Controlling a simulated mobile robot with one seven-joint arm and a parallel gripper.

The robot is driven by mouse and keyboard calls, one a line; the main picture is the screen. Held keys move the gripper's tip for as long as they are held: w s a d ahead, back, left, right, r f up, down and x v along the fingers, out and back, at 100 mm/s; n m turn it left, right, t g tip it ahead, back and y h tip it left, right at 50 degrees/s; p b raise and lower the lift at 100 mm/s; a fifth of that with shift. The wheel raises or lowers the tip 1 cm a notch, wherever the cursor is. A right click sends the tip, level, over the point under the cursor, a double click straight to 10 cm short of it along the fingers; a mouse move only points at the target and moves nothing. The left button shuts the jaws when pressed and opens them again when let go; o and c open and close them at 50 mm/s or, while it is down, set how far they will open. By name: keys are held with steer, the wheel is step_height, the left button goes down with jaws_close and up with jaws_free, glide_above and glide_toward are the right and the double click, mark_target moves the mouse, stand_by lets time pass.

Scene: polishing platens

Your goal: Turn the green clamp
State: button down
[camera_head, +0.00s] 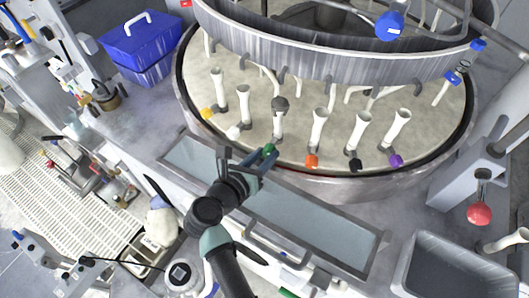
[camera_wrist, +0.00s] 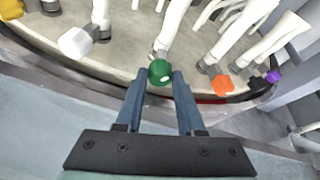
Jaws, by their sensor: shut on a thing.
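The green clamp (camera_head: 269,151) sits at the front rim of the round platen, at the foot of a white tube. In the wrist view the green clamp (camera_wrist: 160,73) is between the tips of my two blue fingers. My gripper (camera_head: 262,157) reaches over the rim from the front and is shut on the green clamp. The gripper also shows in the wrist view (camera_wrist: 158,80). The clamp's far side and its joint with the tube are partly hidden.
A white clamp (camera_head: 234,132) is to the left and an orange clamp (camera_head: 311,161) to the right. Black (camera_head: 354,164), purple (camera_head: 396,160) and yellow (camera_head: 207,113) clamps line the same rim. A blue box (camera_head: 142,45) stands back left; a grey bin (camera_head: 450,268) is front right.

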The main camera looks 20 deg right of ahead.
steer(key=shift+w+a+f+n+g+h, duration=0.1)
steer(key=shift+n+g+h, duration=0.55)
steer(key=shift+n, duration=0.75)
steer(key=shift+h, duration=0.25)
steer(key=c, duration=0.5)
jaws_free()
